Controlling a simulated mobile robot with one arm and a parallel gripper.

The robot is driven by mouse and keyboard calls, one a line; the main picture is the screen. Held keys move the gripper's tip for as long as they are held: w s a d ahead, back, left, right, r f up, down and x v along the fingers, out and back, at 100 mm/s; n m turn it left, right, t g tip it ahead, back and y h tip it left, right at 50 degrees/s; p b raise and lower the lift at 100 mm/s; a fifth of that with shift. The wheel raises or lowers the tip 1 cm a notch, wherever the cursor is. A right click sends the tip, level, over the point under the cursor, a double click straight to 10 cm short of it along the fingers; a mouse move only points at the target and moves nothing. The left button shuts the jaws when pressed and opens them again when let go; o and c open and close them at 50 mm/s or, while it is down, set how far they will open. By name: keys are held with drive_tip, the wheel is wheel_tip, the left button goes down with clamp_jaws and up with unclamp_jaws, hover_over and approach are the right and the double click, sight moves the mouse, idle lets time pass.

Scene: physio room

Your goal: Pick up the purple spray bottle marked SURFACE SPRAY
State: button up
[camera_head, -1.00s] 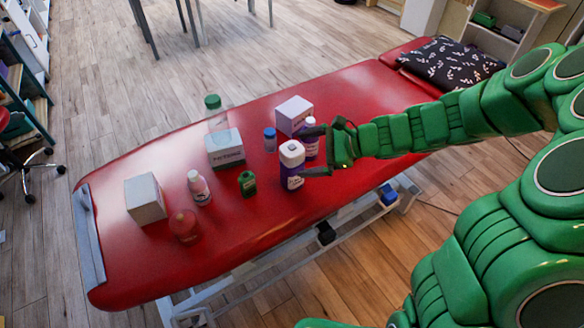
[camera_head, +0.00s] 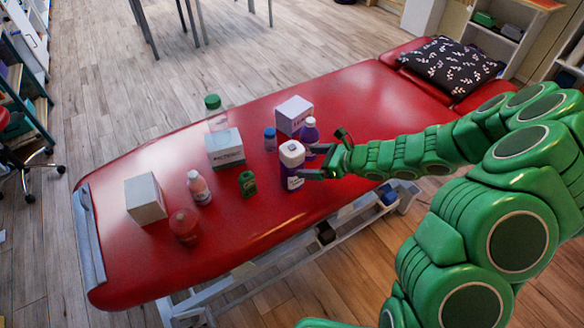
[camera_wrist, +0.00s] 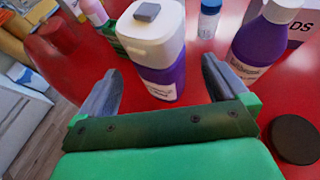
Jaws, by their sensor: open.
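A purple bottle with a big white top (camera_head: 291,167) stands upright on the red treatment table (camera_head: 250,222). In the wrist view this white-topped bottle (camera_wrist: 160,60) is between my finger tips, its label too small to read. I cannot tell from the labels which one is marked SURFACE SPRAY. My gripper (camera_head: 306,162) is open, coming in from the right, with its fingers near the white-topped bottle's sides.
A white box (camera_head: 294,114) and a small blue bottle (camera_head: 270,140) stand behind. The table's front is bare.

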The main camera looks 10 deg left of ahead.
sight(302, 163)
drive_tip(key=shift+x, duration=2.85)
drive_tip(key=shift+s+f, duration=0.1)
drive_tip(key=shift+f, duration=0.1)
drive_tip(key=shift+c, duration=0.5)
drive_tip(key=c, duration=1.2)
